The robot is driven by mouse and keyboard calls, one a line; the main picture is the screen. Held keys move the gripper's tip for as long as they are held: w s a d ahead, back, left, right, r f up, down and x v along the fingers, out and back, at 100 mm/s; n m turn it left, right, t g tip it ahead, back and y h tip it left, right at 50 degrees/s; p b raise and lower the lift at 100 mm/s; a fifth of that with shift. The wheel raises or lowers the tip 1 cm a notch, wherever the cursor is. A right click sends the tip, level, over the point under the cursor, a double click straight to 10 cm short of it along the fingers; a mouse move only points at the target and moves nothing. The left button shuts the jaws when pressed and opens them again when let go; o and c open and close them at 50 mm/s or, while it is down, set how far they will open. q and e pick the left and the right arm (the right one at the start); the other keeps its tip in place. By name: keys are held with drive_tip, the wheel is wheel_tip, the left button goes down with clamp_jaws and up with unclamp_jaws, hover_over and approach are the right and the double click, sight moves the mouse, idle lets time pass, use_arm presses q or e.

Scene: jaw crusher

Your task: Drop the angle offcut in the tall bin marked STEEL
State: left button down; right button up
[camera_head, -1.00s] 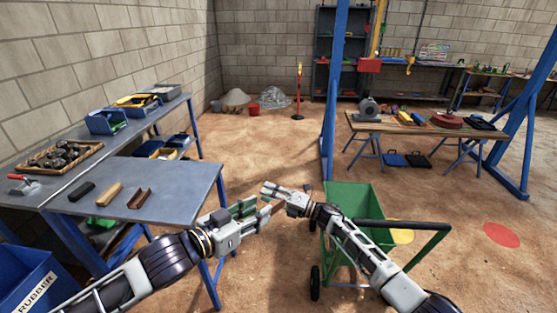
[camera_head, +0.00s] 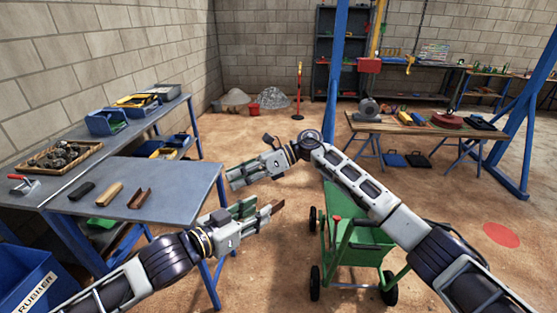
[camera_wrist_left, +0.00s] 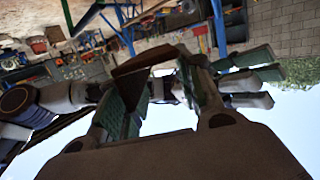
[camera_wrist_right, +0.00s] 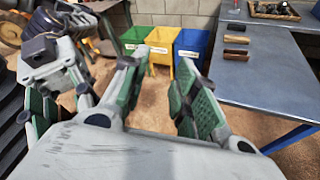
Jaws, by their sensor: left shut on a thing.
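A rust-brown angle offcut (camera_head: 278,207) sticks out from the tips of my left gripper (camera_head: 262,211), which is shut on it beside the grey table's front right corner. In the left wrist view the offcut (camera_wrist_left: 130,88) lies across between the fingers, its folded faces visible. My right gripper (camera_head: 234,177) is just above the left one, open and empty; its fingers (camera_wrist_right: 158,90) stand apart in the right wrist view. That view also shows a green bin (camera_wrist_right: 131,38), a yellow bin (camera_wrist_right: 160,40) and a blue bin (camera_wrist_right: 190,46). I cannot read a STEEL label.
A blue bin marked RUBBER (camera_head: 28,282) stands at the lower left. The grey table (camera_head: 180,190) holds a black bar (camera_head: 81,191), a tan block (camera_head: 108,194) and a brown channel-like piece (camera_head: 139,198). A green cart (camera_head: 352,250) stands on the right, partly behind my right arm.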

drive_tip(key=s+r+n+h, duration=0.2)
drive_tip(key=s+n+h, duration=0.1)
wheel_tip(320, 180, up, 7)
drive_tip(key=n+t+h, duration=0.5)
drive_tip(key=n+h, duration=0.2)
drive_tip(key=h, duration=0.4)
hover_over(279, 202)
drive_tip(key=shift+w+r, duration=0.15)
drive_tip(key=shift+f, duration=6)
